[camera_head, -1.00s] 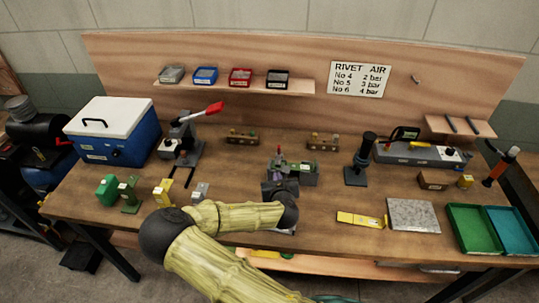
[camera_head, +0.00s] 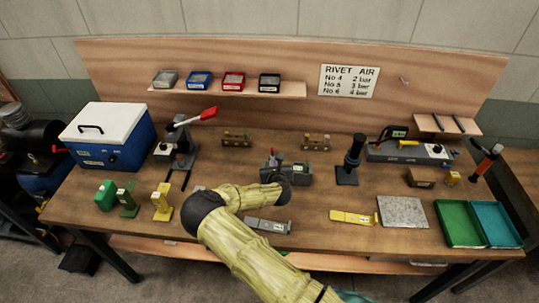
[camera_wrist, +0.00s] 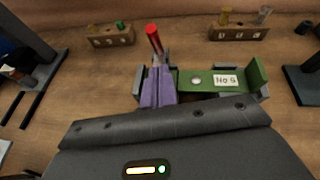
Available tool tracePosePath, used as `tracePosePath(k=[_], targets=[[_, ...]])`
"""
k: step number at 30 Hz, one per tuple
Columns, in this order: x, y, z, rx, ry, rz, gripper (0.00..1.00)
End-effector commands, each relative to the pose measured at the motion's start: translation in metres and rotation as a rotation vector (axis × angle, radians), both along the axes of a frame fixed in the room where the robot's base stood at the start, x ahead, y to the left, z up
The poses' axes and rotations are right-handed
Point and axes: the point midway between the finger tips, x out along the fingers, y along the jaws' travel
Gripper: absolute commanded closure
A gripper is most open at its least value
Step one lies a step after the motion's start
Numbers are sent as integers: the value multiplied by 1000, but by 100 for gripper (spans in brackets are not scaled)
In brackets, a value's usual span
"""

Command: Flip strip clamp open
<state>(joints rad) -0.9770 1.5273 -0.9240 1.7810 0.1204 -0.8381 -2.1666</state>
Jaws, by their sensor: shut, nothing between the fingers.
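The strip clamp (camera_wrist: 140,82) is a grey fixture near the middle of the bench, also seen in the head view (camera_head: 298,174). Its red-tipped lever (camera_wrist: 153,34) stands roughly upright at the left end. My dark gripper body hides the near side of the clamp.
Two wooden blocks with small pegs (camera_head: 236,139) (camera_head: 316,142) stand behind the clamp. A black stand (camera_head: 350,165) is to the right, and a red-handled press (camera_head: 180,150) to the left. A grey tool (camera_head: 267,225) and a yellow one (camera_head: 353,218) lie in front.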

Motion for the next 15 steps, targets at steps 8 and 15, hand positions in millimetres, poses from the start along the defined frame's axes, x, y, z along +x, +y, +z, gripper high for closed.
tracePosePath(k=[8, 15], targets=[[25, 6, 14, 0, -1, 2, 100], [27, 7, 13, -1, -1, 3, 100]])
